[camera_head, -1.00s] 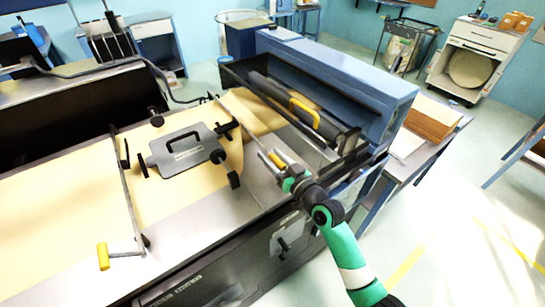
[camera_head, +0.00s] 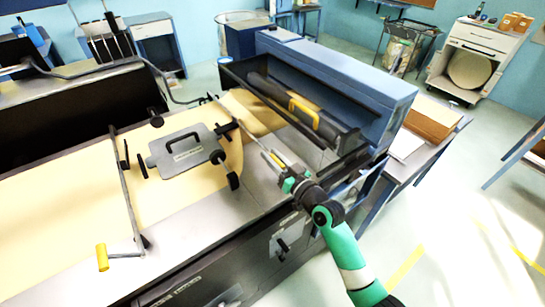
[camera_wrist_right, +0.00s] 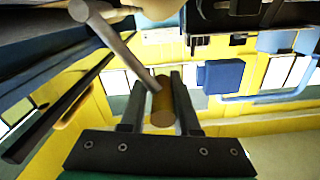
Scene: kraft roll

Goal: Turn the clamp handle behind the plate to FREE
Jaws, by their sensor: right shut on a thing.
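The grey plate (camera_head: 188,158) with a black handle on top lies on the kraft paper. Behind it, a thin metal clamp bar runs to the clamp handle, whose round brownish-yellow grip (camera_wrist_right: 162,106) and metal lever (camera_wrist_right: 122,48) show in the right wrist view. My right gripper (camera_head: 272,158) is shut on this grip, with a finger on each side of it. It mostly covers the grip in the head view. A second clamp bar with a yellow grip (camera_head: 102,257) stands left of the plate. No FREE marking can be read. My left gripper is not in view.
Black knobs (camera_head: 233,181) sit near the plate's edge. The bare metal table edge (camera_head: 225,220) in front is clear.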

